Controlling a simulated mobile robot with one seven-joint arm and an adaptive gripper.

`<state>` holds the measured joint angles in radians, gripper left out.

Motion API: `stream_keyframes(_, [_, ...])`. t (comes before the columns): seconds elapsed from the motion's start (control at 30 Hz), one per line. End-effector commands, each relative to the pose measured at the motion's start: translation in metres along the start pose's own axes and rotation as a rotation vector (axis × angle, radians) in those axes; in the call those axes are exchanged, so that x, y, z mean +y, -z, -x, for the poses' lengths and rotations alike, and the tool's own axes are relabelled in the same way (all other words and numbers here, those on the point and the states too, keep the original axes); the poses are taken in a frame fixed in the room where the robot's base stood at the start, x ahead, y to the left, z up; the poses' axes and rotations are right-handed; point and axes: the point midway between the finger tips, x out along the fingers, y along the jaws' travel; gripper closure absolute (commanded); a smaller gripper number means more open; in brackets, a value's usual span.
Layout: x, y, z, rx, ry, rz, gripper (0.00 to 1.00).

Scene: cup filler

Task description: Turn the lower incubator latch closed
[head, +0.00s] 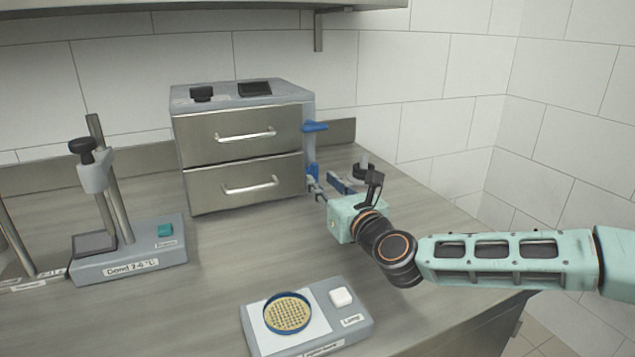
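The incubator (237,160) is a grey steel box with two handled drawers at the back of the counter; both drawer fronts look flush. On its right side, an upper blue latch (315,127) sticks out to the right. Below it, a blue upright part (311,154) runs down the side; it may belong to the lower latch, whose position I cannot make out. My gripper (317,188) is at the incubator's lower right corner, close to the bottom of this blue part. Its fingers are small and partly hidden, so contact and opening cannot be told.
A device with a dark knob (363,171) and a blue part stands behind my gripper. A lamp base (258,338) with a round yellow dish (288,313) is at the front. A post stand (135,262) is at left. The counter between is clear.

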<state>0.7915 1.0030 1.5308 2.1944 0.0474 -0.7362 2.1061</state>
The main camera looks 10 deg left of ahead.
Motion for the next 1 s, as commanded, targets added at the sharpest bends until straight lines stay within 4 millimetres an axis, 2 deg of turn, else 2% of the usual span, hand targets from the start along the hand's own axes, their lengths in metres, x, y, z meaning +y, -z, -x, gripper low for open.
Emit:
stream_keyframes(0.1, [0.001, 0.001, -0.017, -0.001, 0.000, 0.002, 0.73])
stream_keyframes(0.23, [0.000, 0.000, -0.028, -0.001, 0.000, 0.002, 0.73])
stream_keyframes(0.6, [0.000, 0.000, -0.034, 0.000, 0.000, 0.002, 0.73])
stream_keyframes(0.63, [0.000, 0.000, -0.034, 0.000, 0.000, 0.002, 0.74])
stream_keyframes(0.87, [0.000, 0.000, -0.033, 0.000, 0.000, 0.002, 1.00])
stream_keyframes(1.0, [0.000, 0.000, -0.033, 0.000, 0.000, 0.002, 1.00])
